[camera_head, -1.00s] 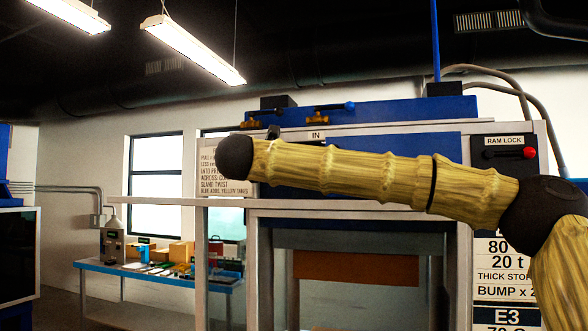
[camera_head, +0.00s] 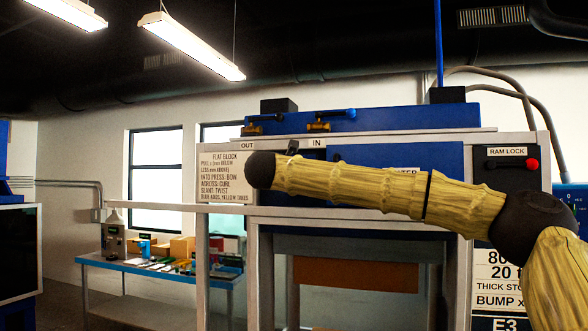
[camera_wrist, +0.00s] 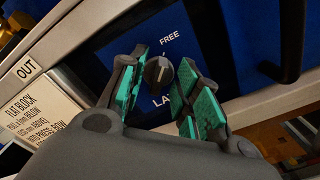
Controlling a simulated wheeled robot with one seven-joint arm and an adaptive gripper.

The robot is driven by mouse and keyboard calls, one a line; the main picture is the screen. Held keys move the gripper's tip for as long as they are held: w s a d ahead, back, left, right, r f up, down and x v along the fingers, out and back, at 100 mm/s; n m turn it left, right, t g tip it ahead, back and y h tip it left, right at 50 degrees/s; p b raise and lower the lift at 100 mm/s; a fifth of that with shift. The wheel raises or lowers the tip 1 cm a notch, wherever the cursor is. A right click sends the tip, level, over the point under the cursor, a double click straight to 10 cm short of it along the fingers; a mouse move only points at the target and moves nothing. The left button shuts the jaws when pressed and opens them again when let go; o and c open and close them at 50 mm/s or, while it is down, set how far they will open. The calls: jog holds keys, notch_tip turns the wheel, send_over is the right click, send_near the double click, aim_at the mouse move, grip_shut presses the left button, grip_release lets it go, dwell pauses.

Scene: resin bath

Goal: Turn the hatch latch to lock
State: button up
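In the wrist view a round black latch knob (camera_wrist: 158,73) with a white pointer mark sits on a blue panel (camera_wrist: 115,45). The mark points up toward the word FREE; a second label below starts with LA and is partly covered. My gripper (camera_wrist: 163,58) is open, with green-padded fingers on either side of the knob. A gap shows on the left of the knob; whether the right finger touches it I cannot tell.
A dark bar handle (camera_wrist: 290,40) stands at the right of the wrist view. A white instruction sign (camera_head: 222,178) is at the left.

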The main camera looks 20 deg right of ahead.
jog(key=shift+w, duration=0.1)
jog(key=shift+c, duration=0.5)
grip_shut()
jog(key=shift+f+b, duration=0.15)
jog(key=shift+b, duration=0.3)
jog(key=shift+w+a+n+b, duration=0.1)
jog(key=shift+n+b, duration=1.15)
jog(key=shift+n, duration=1.75)
jog(key=shift+w+a+n+b, duration=0.15)
jog(key=shift+n+b, duration=1.05)
jog(key=shift+n, duration=1.8)
jog(key=shift+w+a+n+b, duration=0.1)
jog(key=shift+n+b, duration=1.15)
jog(key=shift+n, duration=1.75)
